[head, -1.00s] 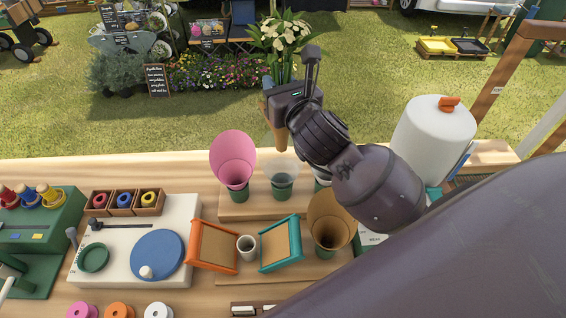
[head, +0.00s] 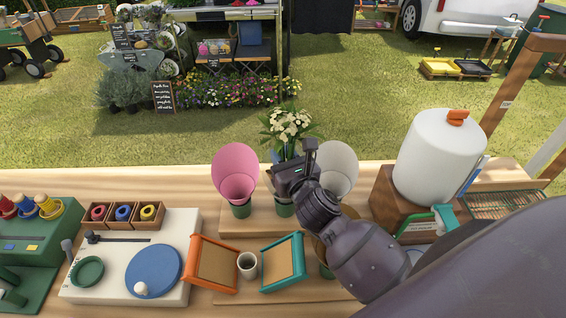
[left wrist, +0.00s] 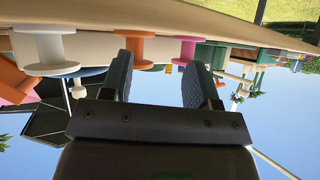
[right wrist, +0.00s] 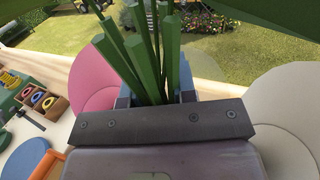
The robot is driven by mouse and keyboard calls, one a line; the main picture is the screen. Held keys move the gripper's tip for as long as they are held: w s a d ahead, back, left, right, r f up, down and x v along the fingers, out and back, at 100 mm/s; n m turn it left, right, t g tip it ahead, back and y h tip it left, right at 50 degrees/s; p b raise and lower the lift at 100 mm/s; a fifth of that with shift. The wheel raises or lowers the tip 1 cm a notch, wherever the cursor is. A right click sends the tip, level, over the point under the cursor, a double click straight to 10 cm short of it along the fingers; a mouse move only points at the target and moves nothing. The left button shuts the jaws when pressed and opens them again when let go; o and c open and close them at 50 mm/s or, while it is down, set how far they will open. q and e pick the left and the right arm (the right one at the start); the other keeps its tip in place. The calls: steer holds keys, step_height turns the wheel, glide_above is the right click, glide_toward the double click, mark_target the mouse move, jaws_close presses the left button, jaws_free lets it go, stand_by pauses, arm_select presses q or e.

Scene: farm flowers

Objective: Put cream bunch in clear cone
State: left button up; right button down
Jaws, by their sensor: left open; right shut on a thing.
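The cream bunch (head: 288,124), cream-white flowers with green leaves, is held upright by my right gripper (head: 284,160) above the middle of the back row of cones. In the right wrist view its green stems (right wrist: 155,55) pass between the blue fingers of that gripper. The clear cone is mostly hidden behind my gripper. Its green holder (head: 284,210) shows just below. I cannot tell whether the stem ends are inside the cone. My left gripper (left wrist: 158,75) is open and empty in the left wrist view, near spools at the counter edge.
A pink cone (head: 234,167) stands left of the clear cone and a white cone (head: 339,165) stands right. A brown cone is mostly hidden by my right arm. An orange frame (head: 214,262), a small cup (head: 247,265) and a teal frame (head: 283,262) are in front.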

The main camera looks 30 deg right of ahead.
steer(key=shift+f, duration=1)
steer(key=c, duration=0.9)
jaws_free()
steer(key=s, duration=1.2)
steer(key=shift+a+r, duration=0.25)
steer(key=shift+a, duration=0.1)
